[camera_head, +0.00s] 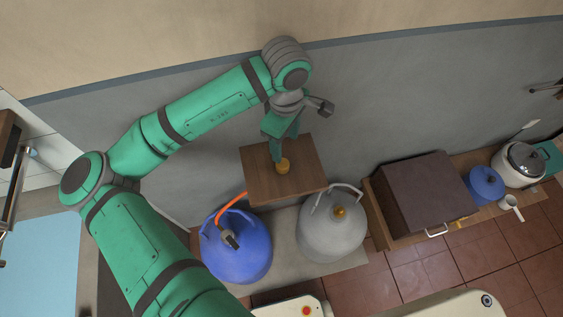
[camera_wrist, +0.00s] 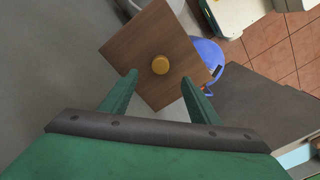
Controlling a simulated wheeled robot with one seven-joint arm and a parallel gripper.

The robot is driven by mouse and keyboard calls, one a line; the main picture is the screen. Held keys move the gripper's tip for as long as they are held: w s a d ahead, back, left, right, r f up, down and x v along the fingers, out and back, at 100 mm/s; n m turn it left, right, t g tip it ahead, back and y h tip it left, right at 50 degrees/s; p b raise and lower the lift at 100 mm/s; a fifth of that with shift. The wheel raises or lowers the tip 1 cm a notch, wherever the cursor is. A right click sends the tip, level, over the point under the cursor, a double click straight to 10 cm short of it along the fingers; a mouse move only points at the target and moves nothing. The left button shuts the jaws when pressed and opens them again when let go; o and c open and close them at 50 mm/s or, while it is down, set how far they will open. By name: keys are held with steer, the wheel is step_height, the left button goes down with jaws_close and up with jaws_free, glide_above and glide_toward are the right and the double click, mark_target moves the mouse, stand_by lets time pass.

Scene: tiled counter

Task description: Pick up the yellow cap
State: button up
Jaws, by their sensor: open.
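The yellow cap (camera_head: 283,166) is a small round piece on a brown wooden board (camera_head: 310,158). In the wrist view the cap (camera_wrist: 160,65) lies on the board (camera_wrist: 135,48), ahead of and roughly between my two green fingers. My gripper (camera_wrist: 160,82) is open, with nothing between the fingers. In the head view my gripper (camera_head: 278,162) points down just above the board, with its fingertips close to the cap. Part of the cap's left side is hidden by a finger there. I cannot tell whether a finger touches it.
A blue gas cylinder (camera_head: 240,258) with an orange hose and a grey cylinder (camera_head: 330,235) stand below the board. A dark box (camera_head: 422,190) is to the right, with a blue pot (camera_head: 486,184) and a rice cooker (camera_head: 520,163) beyond. The grey wall (camera_head: 400,90) runs behind.

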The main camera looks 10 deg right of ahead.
glide_above(283, 163)
step_height(283, 163, down, 6)
steer(key=shift+s+d+r, duration=0.1)
steer(key=shift+s+r, duration=0.05)
steer(key=shift+r, duration=0.1)
steer(key=shift+w+a+f, duration=0.1)
steer(key=shift+f, duration=1.2)
steer(key=shift+w+a+f, duration=0.1)
steer(key=shift+f, duration=1.15)
steer(key=c, duration=1.2)
steer(key=shift+o, duration=0.2)
steer(key=shift+r, duration=0.15)
